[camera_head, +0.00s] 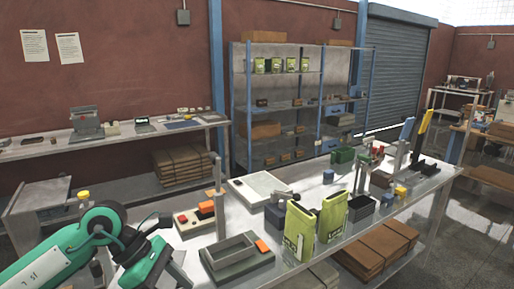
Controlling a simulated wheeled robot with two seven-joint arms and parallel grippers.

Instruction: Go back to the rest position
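My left arm (72,250) comes in from the lower left in green and black. It bends near the left end of the workbench (345,238) and runs down to the bottom edge of the picture. No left gripper fingers can be made out. My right arm and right gripper are not in view. Two yellow-green pouches stand upright at the bench's front edge, the nearer pouch (298,232) and the farther pouch (333,215). No gripper is near them.
A grey tray fixture (236,257) and a control box with red and orange parts (197,216) lie beside my arm. A white flat plate (258,188), a dark open bin (361,208) and upright stands fill the bench. Shelving (234,105) stands behind.

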